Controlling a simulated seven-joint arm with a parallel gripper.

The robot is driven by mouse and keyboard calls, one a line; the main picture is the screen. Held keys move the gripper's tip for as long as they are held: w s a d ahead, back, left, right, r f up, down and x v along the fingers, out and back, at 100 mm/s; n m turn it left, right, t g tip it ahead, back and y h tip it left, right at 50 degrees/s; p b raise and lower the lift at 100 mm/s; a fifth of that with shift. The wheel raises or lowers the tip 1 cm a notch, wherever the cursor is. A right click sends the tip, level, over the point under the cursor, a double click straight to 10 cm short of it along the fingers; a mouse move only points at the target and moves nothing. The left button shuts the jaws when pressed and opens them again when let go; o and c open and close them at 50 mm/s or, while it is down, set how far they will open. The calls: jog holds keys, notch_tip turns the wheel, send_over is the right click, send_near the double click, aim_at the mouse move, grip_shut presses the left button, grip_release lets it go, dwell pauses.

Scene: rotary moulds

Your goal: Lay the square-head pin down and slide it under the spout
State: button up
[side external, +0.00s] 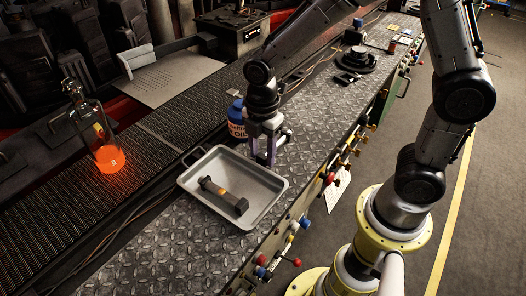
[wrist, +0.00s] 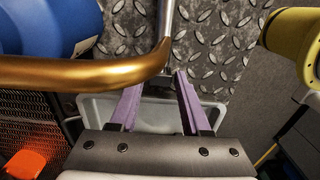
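A dark pin (side external: 223,195) with a blocky head and a brownish band lies on its side in the grey metal tray (side external: 262,206). My gripper (side external: 263,160) points down at the tray's back right edge, apart from the pin. Its purple fingers (wrist: 157,82) are open, with nothing seen held between them. In the wrist view, the tray (wrist: 97,108) shows behind the fingers, and the pin cannot be made out. A bent tube (wrist: 80,73), copper-coloured and then grey, crosses close to the camera above the fingers. I cannot tell whether it is the spout.
A blue oil bottle (side external: 237,118) stands behind the tray, left of my gripper. A glowing orange piece (side external: 109,158) is on the dark mesh belt at left. The diamond-plate bench (side external: 150,235) is clear in front of the tray. Valves and knobs line its right edge.

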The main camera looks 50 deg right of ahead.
jog(key=shift+o, duration=1.3)
notch_tip(320, 180, up, 14)
jog(key=shift+f, duration=0.1)
